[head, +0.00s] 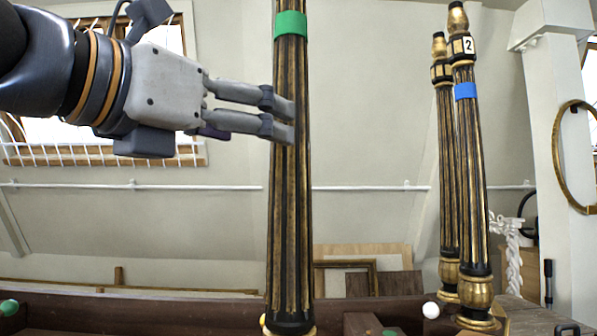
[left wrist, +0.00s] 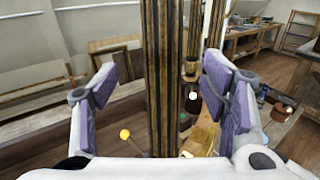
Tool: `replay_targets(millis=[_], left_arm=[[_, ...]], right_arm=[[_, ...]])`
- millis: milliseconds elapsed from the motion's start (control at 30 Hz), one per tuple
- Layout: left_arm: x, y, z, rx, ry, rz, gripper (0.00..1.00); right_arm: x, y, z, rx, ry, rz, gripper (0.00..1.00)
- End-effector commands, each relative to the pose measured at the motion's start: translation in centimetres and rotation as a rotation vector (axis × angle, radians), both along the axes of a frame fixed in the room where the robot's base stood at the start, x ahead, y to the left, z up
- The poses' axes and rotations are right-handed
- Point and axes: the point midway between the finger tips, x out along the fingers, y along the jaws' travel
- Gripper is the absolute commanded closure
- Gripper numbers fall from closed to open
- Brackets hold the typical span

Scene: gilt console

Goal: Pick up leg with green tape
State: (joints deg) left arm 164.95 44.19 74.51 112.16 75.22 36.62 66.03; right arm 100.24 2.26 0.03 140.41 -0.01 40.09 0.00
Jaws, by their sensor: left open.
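The leg with green tape (head: 290,190) stands upright in the head view, black and gold fluted, with a green band (head: 290,24) near the top of the picture. My left gripper (head: 285,117) reaches in from the left at the leg's shaft, below the tape. In the left wrist view the same leg (left wrist: 162,80) stands between the two open, purple-padded fingers (left wrist: 165,95), with a gap on each side. The leg's top is out of the frame. My right gripper is not in view.
A leg with blue tape and a "2" label (head: 472,160) stands at the right, with another similar leg (head: 444,170) just behind it. A brown wooden bench edge (head: 130,308) runs along the bottom. A white ball (head: 431,310) sits near the right-hand legs.

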Motion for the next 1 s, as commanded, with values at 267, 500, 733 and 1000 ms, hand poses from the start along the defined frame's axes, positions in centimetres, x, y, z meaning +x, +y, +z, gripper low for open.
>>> replay_targets(millis=[267,500,733,1000], left_arm=[[3.7,-2.7,-0.3,0.003,0.003,-0.001,0.33],[6.8,-5.0,-0.3,0.001,0.002,-0.001,0.33],[6.9,-5.1,-0.2,0.001,0.001,0.000,0.33],[6.9,-5.1,-0.3,0.002,0.001,0.000,0.91]], right_arm=[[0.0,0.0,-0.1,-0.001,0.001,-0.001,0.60],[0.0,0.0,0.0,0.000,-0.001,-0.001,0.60],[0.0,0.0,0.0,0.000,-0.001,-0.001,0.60],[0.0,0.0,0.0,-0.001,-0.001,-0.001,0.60]])
